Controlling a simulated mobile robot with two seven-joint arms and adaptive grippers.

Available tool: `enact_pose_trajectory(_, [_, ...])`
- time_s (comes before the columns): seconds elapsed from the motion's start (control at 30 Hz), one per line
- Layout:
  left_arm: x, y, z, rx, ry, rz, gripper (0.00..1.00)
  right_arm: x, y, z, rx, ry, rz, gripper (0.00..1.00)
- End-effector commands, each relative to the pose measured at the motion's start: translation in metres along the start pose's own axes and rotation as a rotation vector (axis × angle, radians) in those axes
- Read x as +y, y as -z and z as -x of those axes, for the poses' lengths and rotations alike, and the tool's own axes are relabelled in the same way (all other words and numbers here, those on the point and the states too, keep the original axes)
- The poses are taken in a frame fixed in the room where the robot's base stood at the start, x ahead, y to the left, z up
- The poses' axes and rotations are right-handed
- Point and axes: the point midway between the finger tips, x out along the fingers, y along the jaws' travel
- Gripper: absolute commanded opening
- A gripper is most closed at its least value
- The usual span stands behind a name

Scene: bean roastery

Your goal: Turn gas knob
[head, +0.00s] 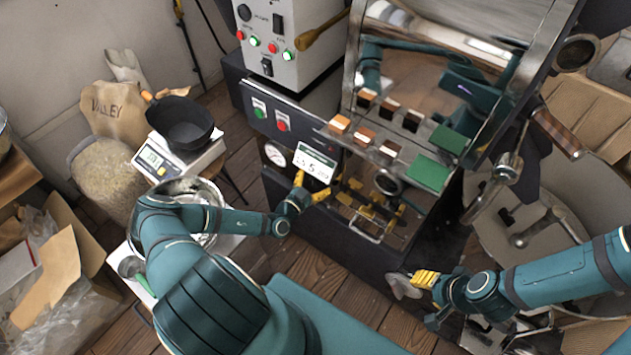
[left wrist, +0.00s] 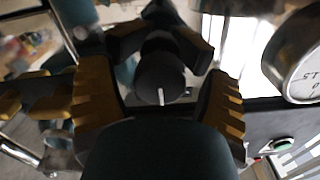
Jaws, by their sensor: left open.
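The gas knob (left wrist: 160,78) is a round black knob with a white mark at its lower edge, in the middle of the left wrist view. My left gripper (head: 312,192) is open at the roaster's front panel, just below the white display. In the left wrist view its yellow-padded fingers stand on both sides of the knob, with gaps visible. I cannot tell whether a fingertip touches it. In the head view the gripper hides the knob. My right gripper (head: 428,296) is at the lower right, away from the panel; its opening is unclear.
A pressure gauge (head: 274,154) and the display (head: 314,163) sit close to my left gripper. A glass-fronted drawer with a handle (head: 366,226) is right of it. A scale (head: 160,158) with a black pan (head: 181,122) stands left. Wooden floor (head: 335,285) lies below.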

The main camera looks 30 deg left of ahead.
Motion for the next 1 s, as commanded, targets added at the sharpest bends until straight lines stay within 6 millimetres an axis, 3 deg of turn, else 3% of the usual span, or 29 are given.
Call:
enact_pose_trajectory(0.33, [0.0001, 0.0003, -0.0029, 0.0, 0.0, 0.0, 0.75, 0.0, 0.0002, -0.0002, 0.001, 0.0, 0.0, 0.47])
enact_pose_trajectory(0.5, [0.0, 0.0002, -0.0027, 0.0, 0.0, 0.0, 0.16, 0.0, 0.0002, -0.0002, 0.0, 0.0, 0.0, 0.47])
enact_pose_trajectory(0.53, [-0.0001, 0.0002, -0.0027, 0.0, 0.0, -0.001, 0.1, 0.0, 0.0002, -0.0002, 0.0, 0.0, 0.0, 0.47])
enact_pose_trajectory(1.0, [-0.0001, 0.0011, -0.0029, 0.0, -0.001, -0.096, 0.1, -0.0019, -0.0003, 0.005, -0.002, 0.0, 0.0, 0.47])
